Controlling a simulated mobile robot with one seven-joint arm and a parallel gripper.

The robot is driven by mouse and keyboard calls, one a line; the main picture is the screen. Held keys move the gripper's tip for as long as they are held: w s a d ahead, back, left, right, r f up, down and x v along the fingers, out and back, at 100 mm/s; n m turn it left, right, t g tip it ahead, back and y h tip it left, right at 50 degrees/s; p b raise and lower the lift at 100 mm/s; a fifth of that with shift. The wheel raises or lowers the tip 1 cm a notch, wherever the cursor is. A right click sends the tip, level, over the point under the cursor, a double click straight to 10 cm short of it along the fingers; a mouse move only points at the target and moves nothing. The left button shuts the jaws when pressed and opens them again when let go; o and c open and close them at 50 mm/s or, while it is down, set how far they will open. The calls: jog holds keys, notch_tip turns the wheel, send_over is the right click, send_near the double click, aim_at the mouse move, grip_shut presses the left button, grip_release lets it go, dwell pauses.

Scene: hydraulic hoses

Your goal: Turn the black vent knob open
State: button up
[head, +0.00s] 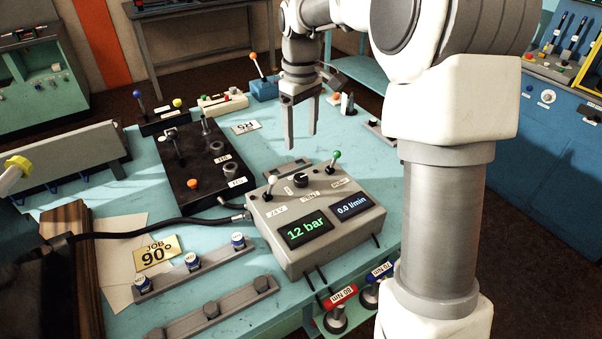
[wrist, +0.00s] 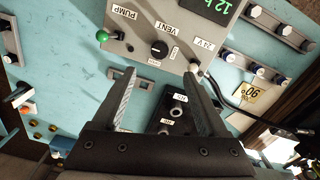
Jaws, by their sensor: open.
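The black vent knob (head: 300,180) sits on top of the grey control box (head: 290,249), between a white-tipped lever and a green-tipped lever. In the wrist view the knob (wrist: 159,48) shows beside the VENT label, above and beyond the fingertips. My gripper (head: 301,142) is open and empty, pointing down over the bench just behind the knob. It is apart from the box. In the wrist view its two fingers (wrist: 158,78) stand wide, with nothing between them but bench and part of a black block farther off.
The white-tipped lever (head: 270,185) and green-tipped lever (head: 334,161) flank the knob closely. A black valve block (head: 200,172) with hose fittings lies left of the box. A black hose (head: 150,233) runs to the box. A yellow JOB 90° card (head: 158,252) lies at front left.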

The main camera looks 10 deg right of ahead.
aim_at(301, 177)
notch_tip(301, 177, down, 12)
jog(key=shift+f+b, duration=0.2)
jog(key=shift+b, duration=0.15)
grip_shut()
dwell(0.3)
